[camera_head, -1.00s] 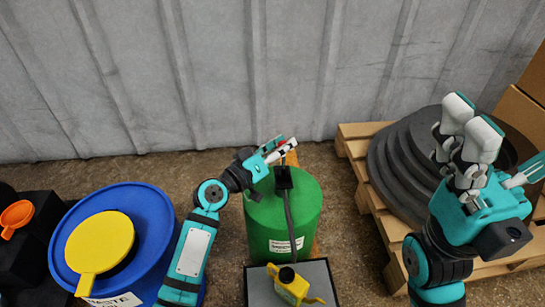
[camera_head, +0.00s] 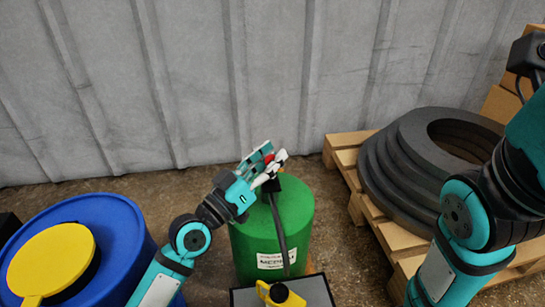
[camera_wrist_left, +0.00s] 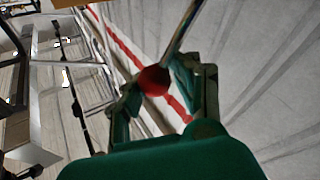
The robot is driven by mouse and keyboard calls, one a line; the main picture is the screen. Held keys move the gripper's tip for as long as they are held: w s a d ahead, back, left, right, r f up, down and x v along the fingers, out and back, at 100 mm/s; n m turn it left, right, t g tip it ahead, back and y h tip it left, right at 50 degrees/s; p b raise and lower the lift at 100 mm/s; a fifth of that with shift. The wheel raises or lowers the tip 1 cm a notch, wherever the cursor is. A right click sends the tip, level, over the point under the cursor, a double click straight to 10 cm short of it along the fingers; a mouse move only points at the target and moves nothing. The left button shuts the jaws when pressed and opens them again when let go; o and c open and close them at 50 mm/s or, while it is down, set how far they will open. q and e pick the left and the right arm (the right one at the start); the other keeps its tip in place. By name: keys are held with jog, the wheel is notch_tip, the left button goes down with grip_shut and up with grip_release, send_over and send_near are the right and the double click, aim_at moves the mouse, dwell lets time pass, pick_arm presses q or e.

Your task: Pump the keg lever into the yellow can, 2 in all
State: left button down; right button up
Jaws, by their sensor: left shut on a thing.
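The green keg (camera_head: 262,246) stands in the middle of the head view, with a black pump (camera_head: 272,185) on top. A dark hose (camera_head: 280,225) runs from the pump down towards the yellow can (camera_head: 280,294), which is cut off by the lower edge. My left gripper (camera_head: 270,162) is above the keg top, shut on the lever's red knob (camera_head: 268,158). In the left wrist view the red knob (camera_wrist_left: 154,80) sits between the fingers. My right arm is at the right edge; its gripper is out of view.
A grey-topped stand (camera_head: 318,291) is under the can. A blue drum (camera_head: 125,238) with a yellow funnel (camera_head: 45,265) stands at left. A wooden pallet (camera_head: 343,150) with stacked dark rings (camera_head: 400,165) is at right. A corrugated wall (camera_head: 200,80) is behind.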

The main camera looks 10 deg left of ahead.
pick_arm(q)
jog(key=shift+s+d+f+g, duration=0.2)
jog(key=shift+s+f+g, duration=0.15)
jog(key=shift+f, duration=0.35)
jog(key=c, duration=1)
grip_release()
jog(key=shift+s+a, duration=0.1)
jog(key=shift+s, duration=0.05)
jog(key=shift+r, duration=0.15)
jog(key=shift+r, duration=0.45)
notch_tip(320, 180, up, 9)
jog(key=shift+r, duration=0.15)
